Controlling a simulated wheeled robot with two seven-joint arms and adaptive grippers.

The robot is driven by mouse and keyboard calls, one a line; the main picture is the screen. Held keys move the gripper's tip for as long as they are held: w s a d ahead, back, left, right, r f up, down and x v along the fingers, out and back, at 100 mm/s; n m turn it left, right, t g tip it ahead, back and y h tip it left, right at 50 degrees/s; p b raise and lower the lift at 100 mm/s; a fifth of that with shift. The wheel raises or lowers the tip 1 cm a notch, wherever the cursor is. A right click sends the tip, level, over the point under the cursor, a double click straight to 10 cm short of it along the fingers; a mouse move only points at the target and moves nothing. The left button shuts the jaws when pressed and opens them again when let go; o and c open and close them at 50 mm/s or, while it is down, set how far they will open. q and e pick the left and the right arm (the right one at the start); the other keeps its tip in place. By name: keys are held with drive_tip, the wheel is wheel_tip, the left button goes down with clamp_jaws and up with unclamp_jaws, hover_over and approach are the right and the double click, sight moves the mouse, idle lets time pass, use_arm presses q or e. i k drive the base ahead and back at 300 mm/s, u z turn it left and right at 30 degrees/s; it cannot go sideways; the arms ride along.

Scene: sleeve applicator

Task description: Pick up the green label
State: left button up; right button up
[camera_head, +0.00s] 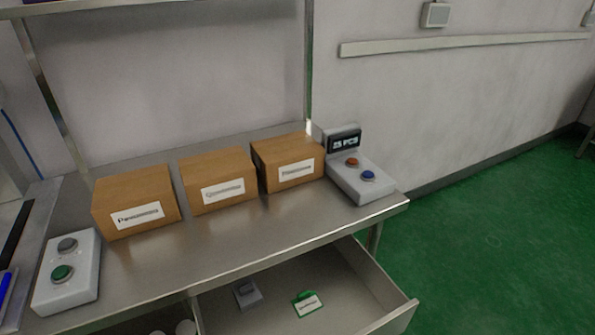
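A small label with a green top edge and a white face with dark print (307,303) lies in an open drawer (391,317) under the steel table. The label is near the middle of the visible drawer floor. The print on it is too small to read. Neither of my grippers shows in the head view.
A small grey object (247,293) lies left of the label in the drawer. Three cardboard boxes (215,165) stand on the steel table (262,247). A counter box with buttons (362,184) stands at the table's right end, a green-button box (68,290) at its left.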

sight(307, 302)
drive_tip(key=z, duration=0.7)
drive_tip(key=i, duration=0.55)
drive_tip(key=z, duration=2.55)
drive_tip(key=i, duration=0.25)
drive_tip(key=u, duration=2.75)
